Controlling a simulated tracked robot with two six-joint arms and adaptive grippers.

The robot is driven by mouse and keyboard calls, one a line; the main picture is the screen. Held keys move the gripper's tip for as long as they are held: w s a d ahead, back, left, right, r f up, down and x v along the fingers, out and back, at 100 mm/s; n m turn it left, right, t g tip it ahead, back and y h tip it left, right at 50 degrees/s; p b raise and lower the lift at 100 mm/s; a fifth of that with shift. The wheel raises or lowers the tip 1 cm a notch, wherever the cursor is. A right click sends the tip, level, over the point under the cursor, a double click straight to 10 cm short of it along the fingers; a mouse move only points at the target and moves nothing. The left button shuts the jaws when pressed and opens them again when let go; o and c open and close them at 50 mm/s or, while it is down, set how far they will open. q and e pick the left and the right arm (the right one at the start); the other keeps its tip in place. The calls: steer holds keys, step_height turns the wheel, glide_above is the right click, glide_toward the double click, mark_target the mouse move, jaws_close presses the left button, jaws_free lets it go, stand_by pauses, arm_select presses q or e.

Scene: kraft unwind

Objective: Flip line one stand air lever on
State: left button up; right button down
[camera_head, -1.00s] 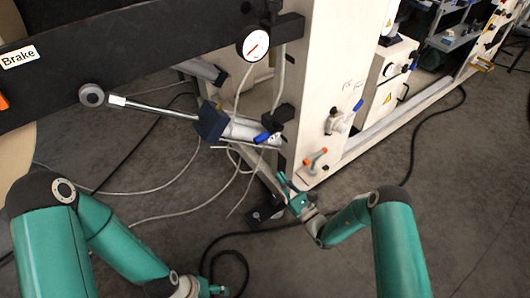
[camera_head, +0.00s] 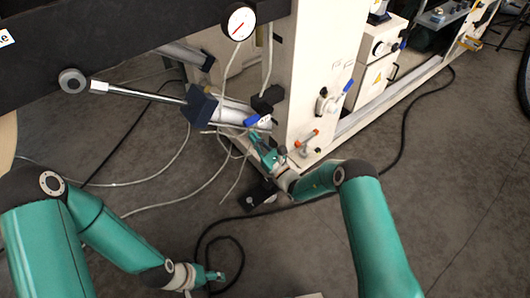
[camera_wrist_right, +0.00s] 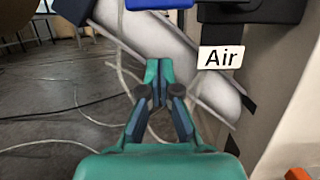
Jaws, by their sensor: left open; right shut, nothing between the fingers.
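A blue lever (camera_head: 252,121) sits by the lower end of the silver cylinder (camera_head: 232,111), at the stand's white post. In the right wrist view, a blue handle (camera_wrist_right: 158,4) shows at the top edge, near a white "Air" label (camera_wrist_right: 221,58). My right gripper (camera_head: 257,143) is shut and empty, just below the blue lever in the head view and apart from the handle in the wrist view, where its fingertips (camera_wrist_right: 159,68) point towards the cylinder. My left gripper (camera_head: 218,276) is open and empty, low over the floor.
A second blue lever (camera_head: 348,87) and an orange lever (camera_head: 311,134) are on the white post (camera_head: 311,70). A gauge (camera_head: 240,22) hangs from the dark beam (camera_head: 120,35). Loose hoses (camera_head: 187,150) cross near my right gripper.

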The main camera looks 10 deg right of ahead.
mark_target(258, 115)
steer(key=shift+r+p, duration=0.3)
steer(key=shift+r, duration=1.65)
steer(key=shift+s, duration=0.1)
steer(key=shift+d+r, duration=0.1)
steer(key=shift+d, duration=0.05)
